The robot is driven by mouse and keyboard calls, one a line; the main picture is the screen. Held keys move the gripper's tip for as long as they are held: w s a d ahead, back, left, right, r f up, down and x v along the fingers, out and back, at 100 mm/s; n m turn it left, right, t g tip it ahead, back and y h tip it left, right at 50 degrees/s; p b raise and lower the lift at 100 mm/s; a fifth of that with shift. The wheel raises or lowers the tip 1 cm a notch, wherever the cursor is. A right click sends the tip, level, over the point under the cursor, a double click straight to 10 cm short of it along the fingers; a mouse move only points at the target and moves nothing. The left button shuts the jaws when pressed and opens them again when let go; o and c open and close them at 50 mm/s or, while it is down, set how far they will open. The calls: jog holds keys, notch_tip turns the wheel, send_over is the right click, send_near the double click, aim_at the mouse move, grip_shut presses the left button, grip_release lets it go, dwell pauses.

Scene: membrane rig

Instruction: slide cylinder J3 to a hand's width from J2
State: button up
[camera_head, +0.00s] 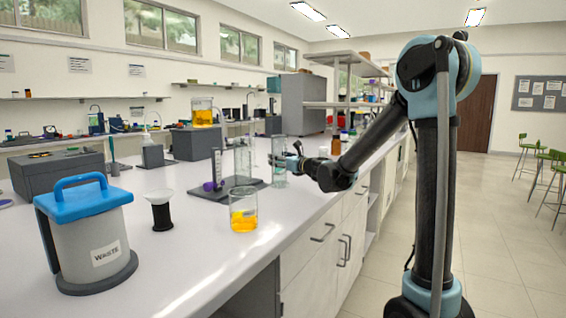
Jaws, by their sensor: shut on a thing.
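A tall clear glass cylinder (279,174) stands near the front edge of the white bench, and my gripper (281,160) is shut on it from the right. A second clear cylinder (242,162) stands to its left, at a dark flat base (213,194). A slim graduated tube (217,168) with a purple part at its foot stands further left on that base. No J2 or J3 label is readable, so I cannot tell which cylinder is which from marks. The gripper's fingers are small and partly hidden by the arm.
A beaker of orange liquid (243,212) stands nearer, close to the front edge. A waste bin with a blue lid (88,240) and a black-and-white funnel stand (160,212) are at the left. Brown bottles (337,146) stand behind my gripper. The near bench surface (195,265) is clear.

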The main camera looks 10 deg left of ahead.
jog(key=shift+s+a, duration=0.35)
jog(key=shift+a, duration=0.2)
jog(key=o, duration=1.4)
jog(key=shift+c, duration=0.2)
